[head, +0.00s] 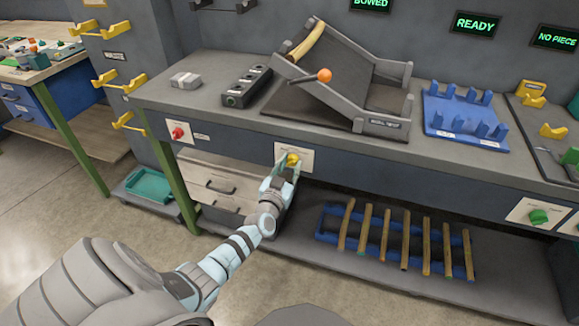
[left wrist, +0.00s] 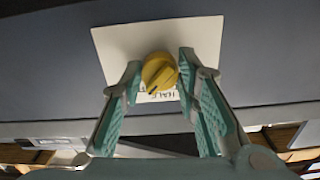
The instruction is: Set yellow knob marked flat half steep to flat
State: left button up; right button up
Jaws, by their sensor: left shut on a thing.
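The yellow knob (head: 293,158) sits on a pale plate (head: 281,152) on the bench's front panel. In the left wrist view the knob (left wrist: 160,71) stands between my fingertips, with a dark pointer line toward its lower left. Part of a label reading HALF (left wrist: 160,96) shows below it; the other markings are hidden or unreadable. My left gripper (head: 291,167) reaches the knob from below and is shut on it, one finger on each side (left wrist: 160,66). My right gripper is in neither view.
A red knob (head: 178,132) is to the left on the same panel, and a green knob (head: 538,216) is to the right. Drawers (head: 215,187) and a blue rack of wooden sticks (head: 330,239) stand below. A tilted frame with an orange-ended lever (head: 324,75) is on the benchtop.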

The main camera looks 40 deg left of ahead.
pick_arm(q)
jog(key=n, duration=0.4)
jog(key=shift+n, duration=0.3)
jog(key=n, duration=0.4)
jog(key=shift+d+n, duration=0.1)
jog(key=shift+n, duration=0.2)
jog(key=n, duration=0.4)
jog(key=shift+n, duration=2.2)
jog(key=shift+b, duration=0.3)
jog(key=o, duration=1.2)
jog(key=shift+w+r, duration=0.1)
jog(key=shift+c, duration=0.2)
